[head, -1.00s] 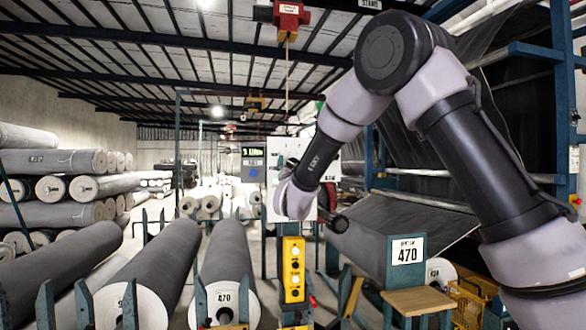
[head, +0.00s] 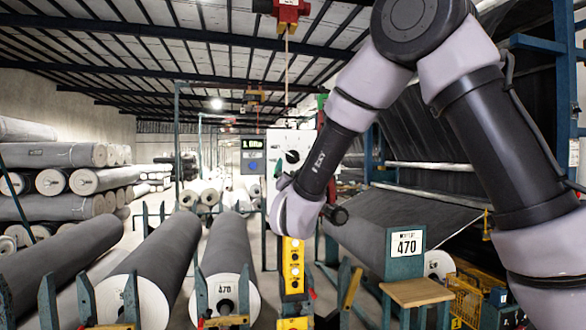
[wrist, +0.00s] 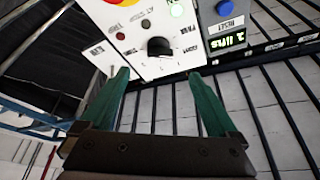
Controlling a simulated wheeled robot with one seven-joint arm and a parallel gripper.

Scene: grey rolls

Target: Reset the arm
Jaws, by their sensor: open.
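My gripper (wrist: 158,73) is open and empty in the wrist view, with its two green fingers apart. A white control box (wrist: 130,22) lies beyond the fingertips, with a black knob (wrist: 158,47) between them in the picture. The box also has a red button and a lit green button. In the head view my arm is bent at an elbow high on the right, and its wrist reaches down in front of the white box (head: 283,140). My fingers are mostly hidden there behind the wrist.
A grey box with a display (head: 252,155) stands left of the white box. A yellow button pendant (head: 293,268) is just below my wrist. Grey rolls (head: 226,255) lie on green stands at left and centre.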

